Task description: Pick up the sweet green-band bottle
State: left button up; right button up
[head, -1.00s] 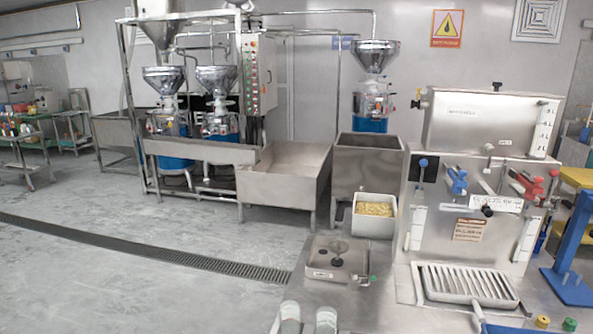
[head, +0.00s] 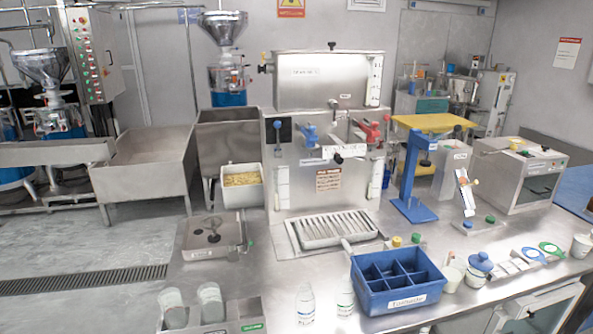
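A small clear bottle with a green band (head: 345,299) stands upright on the steel counter, near its front edge, just left of the blue divided bin. A similar clear bottle with a blue band (head: 305,304) stands to its left, with a small gap between them. The writing on both labels is too small to read. Neither of my grippers shows in the head view.
A blue divided bin (head: 372,303) stands close to the right of the green-band bottle. A steel dispenser with a slatted drip tray (head: 335,230) is behind. Bare counter lies between.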

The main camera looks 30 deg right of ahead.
aim_at(345, 294)
jog(key=z, duration=1.15)
jog(key=l+u, duration=0.1)
jog(key=i+l, duration=0.1)
jog(key=i, duration=0.15)
